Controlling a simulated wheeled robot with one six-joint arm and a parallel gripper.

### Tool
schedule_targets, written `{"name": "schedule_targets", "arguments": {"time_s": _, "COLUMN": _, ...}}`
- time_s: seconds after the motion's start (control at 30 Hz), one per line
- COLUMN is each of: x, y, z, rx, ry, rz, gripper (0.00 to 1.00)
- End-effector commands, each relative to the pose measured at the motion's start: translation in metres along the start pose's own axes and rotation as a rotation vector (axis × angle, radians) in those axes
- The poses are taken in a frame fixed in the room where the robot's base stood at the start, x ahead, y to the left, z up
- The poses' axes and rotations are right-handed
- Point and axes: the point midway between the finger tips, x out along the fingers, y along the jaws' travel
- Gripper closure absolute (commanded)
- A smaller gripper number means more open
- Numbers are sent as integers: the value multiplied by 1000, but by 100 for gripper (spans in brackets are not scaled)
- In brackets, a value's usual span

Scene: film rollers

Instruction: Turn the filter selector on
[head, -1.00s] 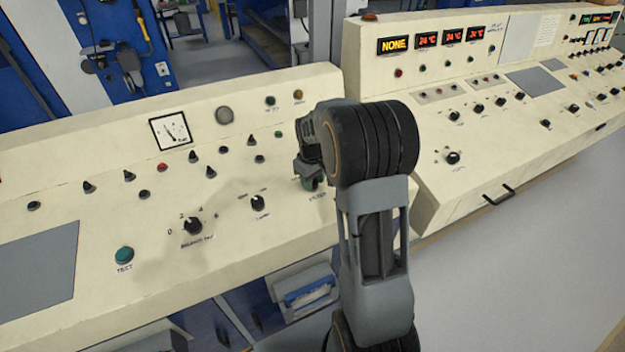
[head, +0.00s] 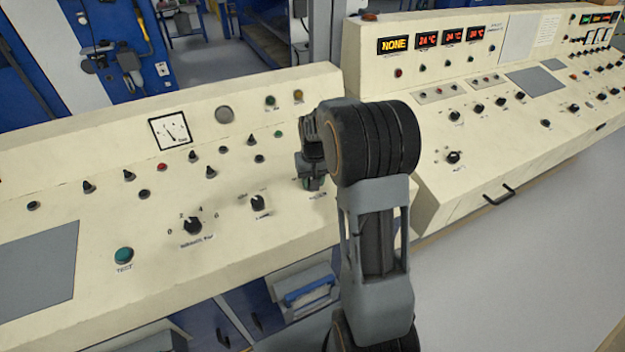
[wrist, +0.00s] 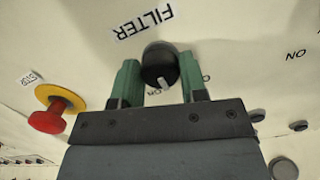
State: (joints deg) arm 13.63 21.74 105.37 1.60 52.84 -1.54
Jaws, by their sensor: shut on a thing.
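The filter selector (wrist: 158,60) is a round black knob with a short white pointer mark, beside an upside-down FILTER label (wrist: 143,22) in the wrist view. The pointer mark faces toward my gripper's body in that view. My gripper (wrist: 158,72) has its two green fingers on either side of the knob and is shut on it. Small lettering near the knob is partly covered by the fingers. In the head view my gripper (head: 311,182) is at the right part of the near console, and the knob is hidden behind it.
A red mushroom button (wrist: 47,119) on a yellow base sits beside the gripper in the wrist view. A lamp selector (head: 259,204), a numbered selector (head: 192,226) and a green test button (head: 124,255) lie left of my gripper. Another console (head: 470,140) stands to the right.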

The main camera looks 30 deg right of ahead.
Motion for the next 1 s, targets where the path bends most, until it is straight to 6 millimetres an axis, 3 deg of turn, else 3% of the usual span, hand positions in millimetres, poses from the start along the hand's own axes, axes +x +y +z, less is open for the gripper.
{"name": "schedule_targets", "arguments": {"time_s": 0.5, "x": -1, "y": 0, "z": 0, "rx": 400, "ry": 1, "rz": -39, "gripper": 84}}
{"name": "schedule_targets", "arguments": {"time_s": 1.0, "x": -1, "y": 0, "z": -1, "rx": 534, "ry": 3, "rz": -51, "gripper": 84}}
